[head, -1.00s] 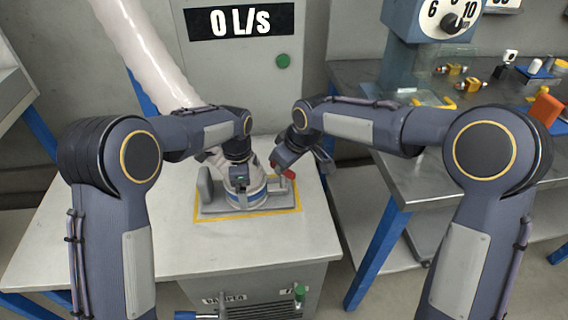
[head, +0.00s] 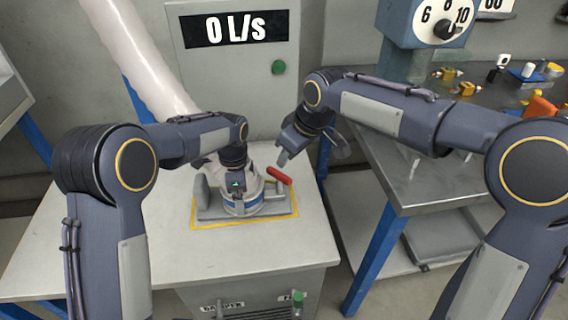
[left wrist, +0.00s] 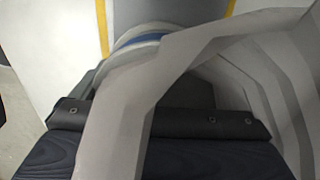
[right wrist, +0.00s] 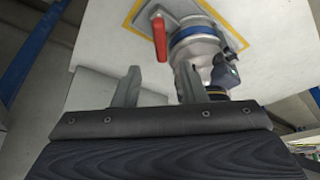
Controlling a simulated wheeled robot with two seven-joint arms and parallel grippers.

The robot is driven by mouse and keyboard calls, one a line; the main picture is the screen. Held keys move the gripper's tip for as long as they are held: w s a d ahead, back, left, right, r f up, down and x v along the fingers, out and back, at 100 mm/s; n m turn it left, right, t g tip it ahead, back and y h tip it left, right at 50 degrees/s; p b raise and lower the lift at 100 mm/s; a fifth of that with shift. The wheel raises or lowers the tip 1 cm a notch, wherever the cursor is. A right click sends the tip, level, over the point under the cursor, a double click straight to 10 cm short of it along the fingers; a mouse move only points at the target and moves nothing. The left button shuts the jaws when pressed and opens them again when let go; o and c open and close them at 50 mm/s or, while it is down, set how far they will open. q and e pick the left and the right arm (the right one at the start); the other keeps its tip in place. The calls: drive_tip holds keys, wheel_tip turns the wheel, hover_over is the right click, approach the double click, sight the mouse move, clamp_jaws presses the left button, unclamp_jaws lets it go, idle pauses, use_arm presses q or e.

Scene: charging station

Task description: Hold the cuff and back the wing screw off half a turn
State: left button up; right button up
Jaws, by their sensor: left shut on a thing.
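The cuff (head: 240,207) is a pale cylinder with a blue band on a grey base plate (head: 205,211) inside a yellow outline. My left gripper (head: 238,186) is shut on the cuff from above; its fingertips are hard to make out. The blue band also shows in the left wrist view (left wrist: 138,46), mostly covered by grey shapes close to the camera. The wing screw with its red handle (head: 279,176) is at the cuff's right side. My right gripper (head: 311,152) is open and empty, up and right of the red handle, apart from it. The handle (right wrist: 160,38) shows beyond its fingers.
A white hose (head: 140,60) comes down behind my left arm. A cabinet with a 0 L/s display (head: 236,28) stands behind. A metal bench (head: 400,170) with small parts is on the right. The white tabletop (head: 120,250) is clear in front.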

drive_tip(key=v, duration=0.3)
drive_tip(key=shift+s+r, duration=0.1)
drive_tip(key=shift+r, duration=0.2)
